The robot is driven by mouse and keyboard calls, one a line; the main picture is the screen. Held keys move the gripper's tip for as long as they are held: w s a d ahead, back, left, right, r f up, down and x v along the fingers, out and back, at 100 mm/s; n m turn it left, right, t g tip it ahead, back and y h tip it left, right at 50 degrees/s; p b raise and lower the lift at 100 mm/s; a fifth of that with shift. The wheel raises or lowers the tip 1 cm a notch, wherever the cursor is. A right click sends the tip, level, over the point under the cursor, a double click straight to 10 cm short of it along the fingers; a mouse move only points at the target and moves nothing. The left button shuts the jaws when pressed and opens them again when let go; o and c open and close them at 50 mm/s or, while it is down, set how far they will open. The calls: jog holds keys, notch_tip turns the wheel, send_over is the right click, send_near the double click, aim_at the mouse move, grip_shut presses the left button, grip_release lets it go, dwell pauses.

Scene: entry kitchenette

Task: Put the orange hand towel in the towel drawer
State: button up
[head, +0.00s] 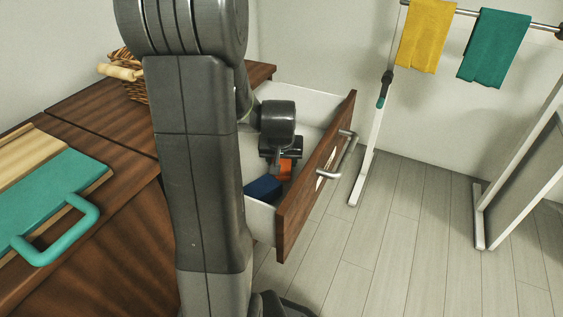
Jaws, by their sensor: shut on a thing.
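The towel drawer (299,200) is pulled open from the wooden cabinet, with white inner walls, a brown front and a metal handle. My gripper (284,160) is over the drawer's inside, pointing down, shut on the orange hand towel (285,169). Only a small part of the orange towel shows below the gripper. I cannot tell whether it touches the drawer floor. A dark blue folded cloth (263,189) lies in the drawer, just left of and nearer than the orange towel. My arm hides part of the drawer and cabinet.
A rack at the back right carries a yellow towel (426,35) and a green towel (493,47). The grey floor right of the drawer is clear.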

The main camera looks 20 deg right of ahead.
jog(key=shift+f, duration=0.15)
jog(key=o, duration=1)
jog(key=shift+r, duration=0.2)
jog(key=p+v, duration=0.4)
jog(key=v, duration=0.8)
